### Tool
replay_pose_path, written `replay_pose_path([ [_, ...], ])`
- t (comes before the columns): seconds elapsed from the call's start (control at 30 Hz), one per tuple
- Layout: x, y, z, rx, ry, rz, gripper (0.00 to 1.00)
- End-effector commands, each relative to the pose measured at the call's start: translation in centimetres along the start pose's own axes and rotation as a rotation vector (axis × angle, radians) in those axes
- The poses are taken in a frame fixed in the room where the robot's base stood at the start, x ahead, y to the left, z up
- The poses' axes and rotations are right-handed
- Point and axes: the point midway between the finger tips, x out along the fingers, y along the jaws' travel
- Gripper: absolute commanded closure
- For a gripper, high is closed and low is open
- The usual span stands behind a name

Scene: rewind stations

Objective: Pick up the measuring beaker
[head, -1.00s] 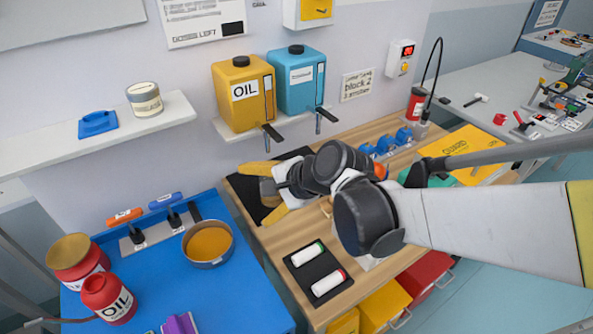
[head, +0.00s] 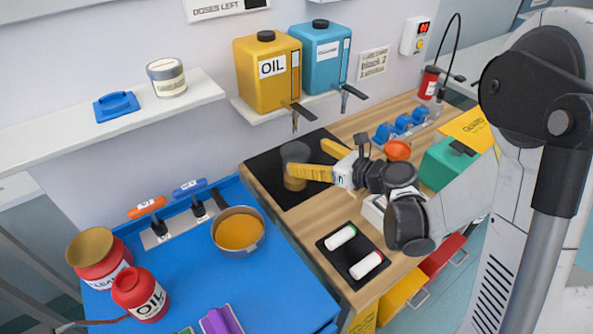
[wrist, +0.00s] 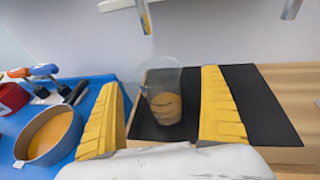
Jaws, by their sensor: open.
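The measuring beaker (head: 295,167) is a clear, greyish cup with brownish-orange contents in its lower part. It stands upright on the black mat (head: 263,173), under the dispenser taps. My gripper (head: 315,159) is open, with its yellow fingers pointing left towards the beaker. In the head view one finger covers part of the beaker. In the wrist view the beaker (wrist: 163,97) shows between the two spread fingers (wrist: 160,112), a little ahead of them. I see no finger touching it.
Yellow (head: 268,75) and blue (head: 325,58) tanks with taps hang above the mat. A pan (head: 238,232) and red oil jar (head: 141,294) are on the blue table at left.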

Motion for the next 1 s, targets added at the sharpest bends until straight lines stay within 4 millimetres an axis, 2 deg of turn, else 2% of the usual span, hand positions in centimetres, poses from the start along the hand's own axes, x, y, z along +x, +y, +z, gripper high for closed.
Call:
replay_pose_path([
  [0.13,1.4,0.2,-0.1,-0.002,0.000,0.001,0.07],
  [0.33,4.6,0.4,-0.1,-0.003,0.001,0.002,0.07],
  [0.57,5.1,0.3,0.2,-0.002,0.001,-0.001,0.07],
  [0.6,5.1,0.3,0.2,-0.002,0.001,-0.001,0.09],
  [0.77,5.1,0.3,0.2,-0.002,0.001,-0.001,0.58],
  [0.8,5.1,0.3,0.2,-0.002,0.001,-0.001,0.71],
  [0.83,5.1,0.3,0.2,-0.002,0.001,-0.001,0.75],
  [1.0,5.1,0.3,0.2,-0.002,0.001,-0.001,0.75],
])
